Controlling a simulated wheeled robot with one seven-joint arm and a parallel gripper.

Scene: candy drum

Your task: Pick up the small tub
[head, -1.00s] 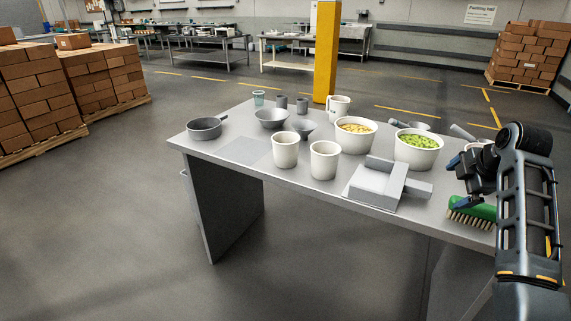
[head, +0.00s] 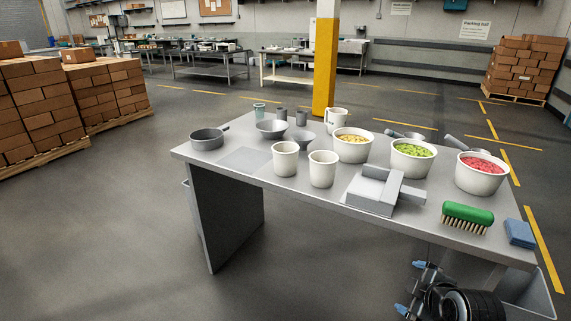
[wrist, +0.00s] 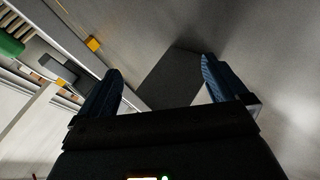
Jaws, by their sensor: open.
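Two small white tubs, a left one (head: 285,160) and a right one (head: 322,170), stand upright side by side near the front edge of the grey table (head: 240,161). I cannot tell which one the task means. My gripper (head: 409,287) is low at the bottom right in the head view, in front of the table and below its top, well apart from both tubs. In the wrist view its two blue fingers (wrist: 162,75) are spread with nothing between them. No small tub shows clearly in the wrist view.
Large tubs of yellow (head: 353,146), green (head: 412,160) and red pieces (head: 481,175) line the right side. A grey scoop-like block (head: 372,193), a green brush (head: 467,217) and a blue sponge (head: 519,232) lie near the front edge. Bowls (head: 271,130) and a pan (head: 208,139) stand left.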

